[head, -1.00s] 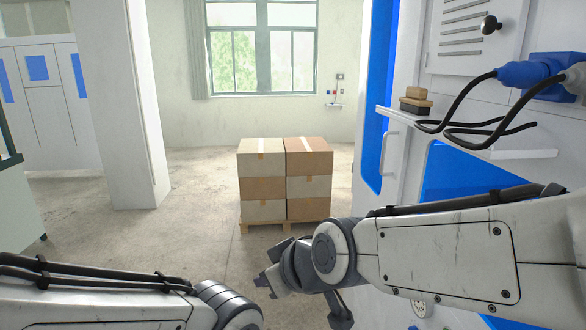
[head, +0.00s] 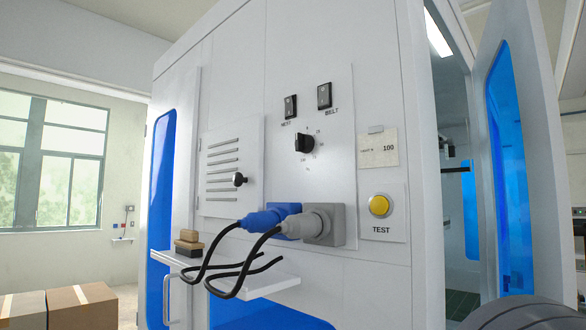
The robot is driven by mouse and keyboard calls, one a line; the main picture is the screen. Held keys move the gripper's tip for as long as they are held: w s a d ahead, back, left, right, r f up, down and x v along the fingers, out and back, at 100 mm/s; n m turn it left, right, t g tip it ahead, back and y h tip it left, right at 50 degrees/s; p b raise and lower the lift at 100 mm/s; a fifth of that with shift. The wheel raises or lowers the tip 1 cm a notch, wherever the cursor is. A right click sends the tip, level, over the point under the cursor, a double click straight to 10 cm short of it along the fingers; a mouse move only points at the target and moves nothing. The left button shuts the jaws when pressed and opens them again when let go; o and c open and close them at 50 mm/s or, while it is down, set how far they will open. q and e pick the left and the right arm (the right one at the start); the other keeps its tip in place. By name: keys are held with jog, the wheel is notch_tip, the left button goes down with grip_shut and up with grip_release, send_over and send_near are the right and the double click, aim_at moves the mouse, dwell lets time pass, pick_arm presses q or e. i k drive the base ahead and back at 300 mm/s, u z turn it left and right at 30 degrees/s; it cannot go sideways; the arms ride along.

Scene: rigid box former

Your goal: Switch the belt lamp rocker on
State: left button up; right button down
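The belt lamp rocker (head: 325,96) is a small black switch high on the white machine panel, with the label BELT under it. A second black rocker (head: 290,107) with a label that seems to read NEXT or HEAT sits just left of it. Which way either rocker is tipped is too small to tell. A dark rounded part of my arm shows at the bottom right corner. Neither of my grippers shows in the head view.
Below the rockers are a black rotary knob (head: 304,142), a yellow TEST button (head: 379,205), and blue (head: 270,221) and grey (head: 318,225) plugs with black cables. A shelf (head: 250,284) holds a brush (head: 188,243). A door (head: 508,160) stands open at right. Boxes (head: 82,308) stand lower left.

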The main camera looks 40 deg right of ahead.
aim_at(324, 90)
jog(key=z, duration=3.05)
jog(key=k, duration=0.75)
jog(key=u, duration=2.5)
